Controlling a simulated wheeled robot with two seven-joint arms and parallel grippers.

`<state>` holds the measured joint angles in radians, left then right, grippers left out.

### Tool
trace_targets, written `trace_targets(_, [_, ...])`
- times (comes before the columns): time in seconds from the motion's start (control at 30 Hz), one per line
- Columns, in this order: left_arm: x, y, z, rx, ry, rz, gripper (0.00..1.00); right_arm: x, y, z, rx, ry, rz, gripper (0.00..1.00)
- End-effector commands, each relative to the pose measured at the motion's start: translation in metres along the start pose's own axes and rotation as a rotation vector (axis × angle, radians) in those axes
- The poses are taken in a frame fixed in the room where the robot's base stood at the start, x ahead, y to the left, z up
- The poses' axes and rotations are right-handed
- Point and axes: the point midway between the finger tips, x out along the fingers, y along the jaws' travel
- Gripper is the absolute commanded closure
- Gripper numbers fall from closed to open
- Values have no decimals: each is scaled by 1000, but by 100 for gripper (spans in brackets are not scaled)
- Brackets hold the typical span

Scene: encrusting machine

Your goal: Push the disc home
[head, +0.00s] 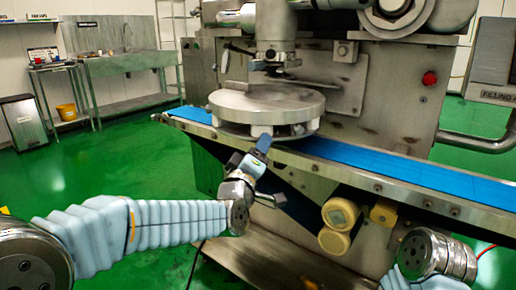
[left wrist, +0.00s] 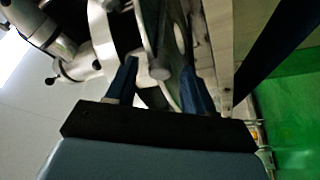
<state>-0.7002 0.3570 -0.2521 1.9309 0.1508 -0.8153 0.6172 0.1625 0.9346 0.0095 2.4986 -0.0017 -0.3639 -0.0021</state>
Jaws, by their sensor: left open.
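The disc (head: 267,103) is a thick round grey metal plate. In the head view it lies level under the machine's central shaft, above the blue conveyor belt. Light blocks show under its near rim. My left gripper (head: 265,141) is at the disc's near lower edge, its blue fingertips pointing up toward it. In the left wrist view the open left gripper (left wrist: 160,75) has its two blue fingers apart, with metal parts and a small round knob showing between them. Whether the fingers touch the disc cannot be told. My right gripper is not in view.
The blue conveyor belt (head: 400,170) runs from behind the disc to the right, with a steel side rail. Two yellowish round knobs (head: 338,215) stick out below it. A machine column (head: 275,35) stands over the disc. Open green floor (head: 130,160) lies to the left.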

Motion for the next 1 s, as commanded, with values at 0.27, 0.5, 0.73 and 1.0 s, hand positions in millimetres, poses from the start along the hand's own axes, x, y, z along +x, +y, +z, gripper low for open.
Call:
trace_targets(0.27, [0,0,0,0,0,0,53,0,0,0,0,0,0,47])
trace_targets(0.5, [0,0,0,0,0,-1,90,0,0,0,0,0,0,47])
trace_targets(0.73, [0,0,0,0,0,-1,100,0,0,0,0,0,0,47])
trace_targets(1.0, [27,-2,12,2,1,0,100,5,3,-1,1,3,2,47])
